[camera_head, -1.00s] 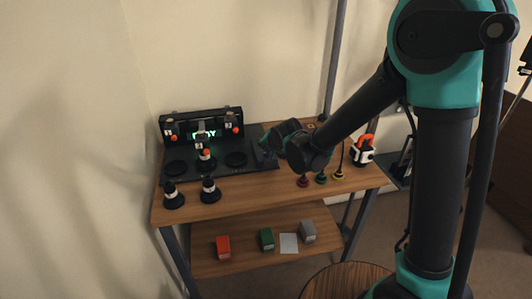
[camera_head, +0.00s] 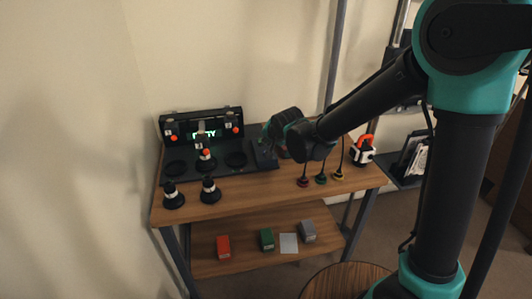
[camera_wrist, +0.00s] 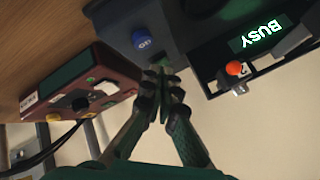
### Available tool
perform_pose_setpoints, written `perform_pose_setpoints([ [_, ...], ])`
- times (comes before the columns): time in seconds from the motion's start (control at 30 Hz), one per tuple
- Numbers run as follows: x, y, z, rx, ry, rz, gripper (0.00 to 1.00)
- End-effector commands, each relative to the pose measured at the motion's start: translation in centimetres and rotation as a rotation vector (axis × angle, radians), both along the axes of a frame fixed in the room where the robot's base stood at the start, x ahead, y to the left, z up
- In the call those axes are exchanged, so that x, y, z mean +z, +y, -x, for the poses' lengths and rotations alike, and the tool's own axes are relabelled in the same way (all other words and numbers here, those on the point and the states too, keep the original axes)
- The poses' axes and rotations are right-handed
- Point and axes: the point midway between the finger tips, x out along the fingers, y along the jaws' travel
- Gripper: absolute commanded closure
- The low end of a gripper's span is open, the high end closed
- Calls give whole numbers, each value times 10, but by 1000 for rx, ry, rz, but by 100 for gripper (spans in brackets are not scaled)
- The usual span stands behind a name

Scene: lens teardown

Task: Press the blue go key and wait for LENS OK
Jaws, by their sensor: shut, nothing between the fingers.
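The blue go key (camera_wrist: 142,41), marked "GO", sits on the dark station base (camera_wrist: 165,20) in the wrist view. My gripper (camera_wrist: 162,74) is shut and empty, with its fingertips a little below the key in the picture and apart from it, as far as I can tell. The display (camera_wrist: 262,35) shows "BUSY" in green, upside down in the wrist view. In the head view the display (camera_head: 205,134) is lit green and partly covered by a post. In that view my gripper (camera_head: 266,141) is over the right end of the base; the key cannot be made out there.
A dark red box (camera_wrist: 90,85) with a knob and buttons stands beside the base. Two black lens parts (camera_head: 173,198) (camera_head: 210,193) stand at the table's front left. Small boxes (camera_head: 267,239) lie on the lower shelf.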

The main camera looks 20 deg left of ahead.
Motion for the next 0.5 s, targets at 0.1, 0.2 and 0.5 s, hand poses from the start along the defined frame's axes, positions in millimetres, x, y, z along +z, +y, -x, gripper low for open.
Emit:
perform_pose_setpoints([
  [0.1, 11, 0, 0, 0, 0, 0, 100],
  [0.2, 20, 0, 0, 0, 0, 0, 100],
  [0.5, 32, 0, 0, 0, 0, 0, 100],
])
